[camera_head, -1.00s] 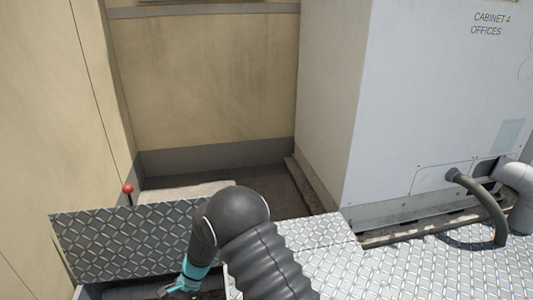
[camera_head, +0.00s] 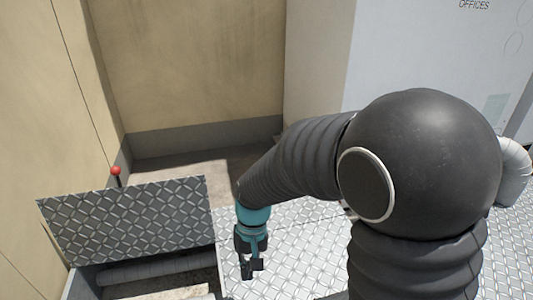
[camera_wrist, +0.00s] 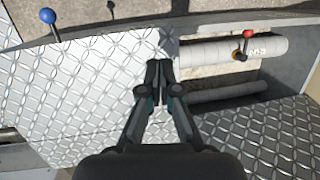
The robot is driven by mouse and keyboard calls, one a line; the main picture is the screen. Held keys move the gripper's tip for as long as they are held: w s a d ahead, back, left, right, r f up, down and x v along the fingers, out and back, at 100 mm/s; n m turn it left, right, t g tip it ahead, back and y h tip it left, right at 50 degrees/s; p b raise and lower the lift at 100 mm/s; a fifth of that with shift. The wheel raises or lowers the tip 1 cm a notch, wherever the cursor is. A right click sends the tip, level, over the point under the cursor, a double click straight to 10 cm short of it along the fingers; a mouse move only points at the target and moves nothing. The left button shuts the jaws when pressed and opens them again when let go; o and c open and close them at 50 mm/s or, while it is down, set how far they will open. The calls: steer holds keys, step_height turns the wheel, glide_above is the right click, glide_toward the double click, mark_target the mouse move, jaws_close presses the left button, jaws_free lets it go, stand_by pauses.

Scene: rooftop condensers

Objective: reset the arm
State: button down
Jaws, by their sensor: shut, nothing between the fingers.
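My gripper (camera_head: 249,274) hangs at the end of my bent arm, pointing down, over the bright diamond-plate floor just right of the floor opening. In the wrist view my gripper (camera_wrist: 158,66) has its two dark fingers together, with nothing between them. Its tips show near the left end of the opening, over the plate edge. My arm's large black joint fills the right of the head view and hides part of the floor and cabinet.
A raised diamond-plate lid (camera_head: 125,225) stands beside the opening, which holds a pale pipe (camera_wrist: 220,51) with a red-handled valve (camera_wrist: 247,36). A red ball (camera_head: 116,171) on a stem rises behind the lid. A blue-knobbed stem (camera_wrist: 48,18) stands at upper left. A grey cabinet (camera_head: 420,50) stands right.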

steer(key=s+d+r+m+t, duration=0.1)
steer(key=s+d+r+t, duration=0.3)
steer(key=d+r, duration=0.5)
steer(key=s+d+r+m+t+h, duration=0.1)
steer(key=s+d+r+t, duration=0.3)
steer(key=d+r, duration=0.5)
steer(key=shift+s+d, duration=0.45)
steer(key=shift+d, duration=0.75)
